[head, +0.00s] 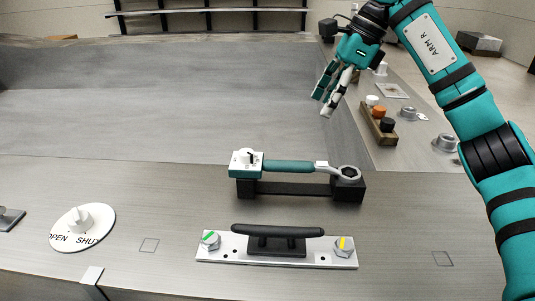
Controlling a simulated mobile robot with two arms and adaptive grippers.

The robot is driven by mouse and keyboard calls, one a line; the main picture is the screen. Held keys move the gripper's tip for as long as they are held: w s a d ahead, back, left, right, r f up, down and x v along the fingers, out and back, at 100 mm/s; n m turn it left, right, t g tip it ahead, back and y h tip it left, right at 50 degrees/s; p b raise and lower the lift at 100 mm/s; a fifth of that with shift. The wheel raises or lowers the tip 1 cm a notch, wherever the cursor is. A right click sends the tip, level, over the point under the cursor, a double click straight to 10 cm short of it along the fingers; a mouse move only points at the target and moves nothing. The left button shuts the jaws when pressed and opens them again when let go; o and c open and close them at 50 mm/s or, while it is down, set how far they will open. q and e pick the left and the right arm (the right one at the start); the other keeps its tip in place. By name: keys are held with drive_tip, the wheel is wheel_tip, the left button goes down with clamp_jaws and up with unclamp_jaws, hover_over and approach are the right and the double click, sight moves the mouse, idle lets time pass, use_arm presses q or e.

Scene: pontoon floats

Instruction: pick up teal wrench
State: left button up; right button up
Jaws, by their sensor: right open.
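The teal wrench (288,167) lies level across a black stand (290,188) near the middle of the head view. Its ring end rests on the right block, and a teal and white piece with a knob (246,162) sits at its left end. My right gripper (326,104) is open and empty, above and to the right of the wrench and apart from it, fingers pointing down. My left gripper is not in view.
In front of the stand is a white plate with a black handle (277,232) and two bolts. A round OPEN/SHUT dial (82,227) is at left. A wooden block with coloured knobs (378,122) stands at right. The grey surface behind the wrench is clear.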

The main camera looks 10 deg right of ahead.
drive_tip(key=p, duration=0.1)
approach(292, 162)
drive_tip(key=shift+f, duration=0.2)
drive_tip(key=p+x, duration=0.1)
drive_tip(key=x, duration=0.3)
drive_tip(key=shift+w+a+f, duration=0.1)
drive_tip(key=shift+w+f, duration=0.05)
drive_tip(key=shift+f, duration=0.05)
drive_tip(key=shift+a+f, duration=0.1)
drive_tip(key=shift+f, duration=0.1)
drive_tip(key=p+x, duration=0.2)
drive_tip(key=x, duration=0.2)
drive_tip(key=shift+a+f, duration=0.1)
drive_tip(key=shift+f, duration=0.35)
drive_tip(key=c, duration=1.1)
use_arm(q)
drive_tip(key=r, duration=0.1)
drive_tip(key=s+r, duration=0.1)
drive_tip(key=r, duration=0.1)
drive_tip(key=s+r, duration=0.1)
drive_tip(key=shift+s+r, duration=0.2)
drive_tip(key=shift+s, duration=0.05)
use_arm(e)
clamp_jaws()
drive_tip(key=shift+r, duration=0.1)
